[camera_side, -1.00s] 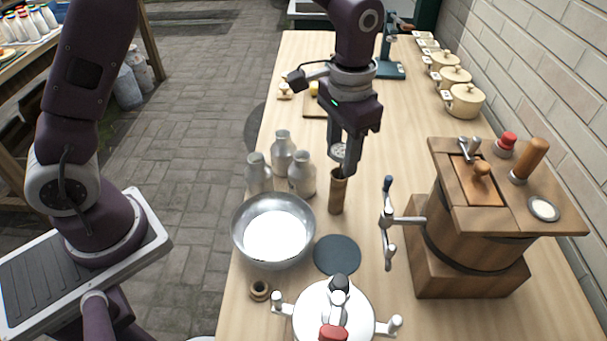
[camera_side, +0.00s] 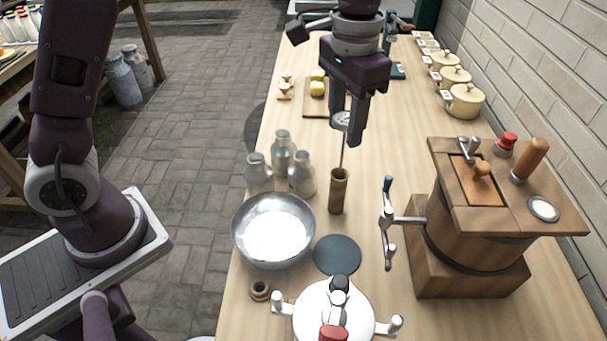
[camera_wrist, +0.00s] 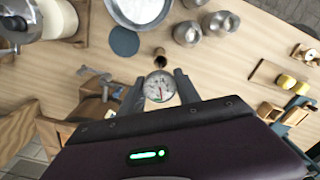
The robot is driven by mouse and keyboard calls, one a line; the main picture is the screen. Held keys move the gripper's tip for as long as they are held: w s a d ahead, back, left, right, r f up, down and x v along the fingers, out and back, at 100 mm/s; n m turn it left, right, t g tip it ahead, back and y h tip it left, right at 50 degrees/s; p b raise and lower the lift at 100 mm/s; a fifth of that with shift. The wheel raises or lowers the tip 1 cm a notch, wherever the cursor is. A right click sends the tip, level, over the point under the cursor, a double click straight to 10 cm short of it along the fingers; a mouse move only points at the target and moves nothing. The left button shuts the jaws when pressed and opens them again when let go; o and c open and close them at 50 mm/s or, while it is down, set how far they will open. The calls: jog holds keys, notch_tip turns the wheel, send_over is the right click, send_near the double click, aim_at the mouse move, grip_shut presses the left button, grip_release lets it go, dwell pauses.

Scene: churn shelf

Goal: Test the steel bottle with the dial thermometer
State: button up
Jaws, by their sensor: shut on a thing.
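My gripper (camera_side: 349,121) is shut on the dial thermometer (camera_side: 342,119), above the table. Its thin stem points down, with the lower end at or just inside the mouth of an upright wooden tube (camera_side: 338,192); I cannot tell which. In the wrist view the round white dial (camera_wrist: 159,87) faces the camera between the fingers (camera_wrist: 158,92), and the tube (camera_wrist: 160,57) shows just beyond it. Several steel bottles stand together left of the tube: one at the back (camera_side: 282,152), one at the left (camera_side: 258,175) and one at the right (camera_side: 302,175). All are upright and apart from my gripper.
A steel bowl (camera_side: 272,232) and a dark round mat (camera_side: 337,254) lie in front of the bottles. A wooden churn (camera_side: 470,235) with a crank stands at the right. A board with yellow pieces (camera_side: 316,108) is behind.

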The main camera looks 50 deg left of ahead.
jog(key=s+a+r+n, duration=0.2)
jog(key=a+r+n, duration=0.15)
jog(key=a, duration=0.55)
send_over(302, 152)
jog(key=s+d, duration=0.1)
jog(key=shift+f, duration=2.1)
jog(key=shift+f, duration=5.35)
jog(key=o, duration=1)
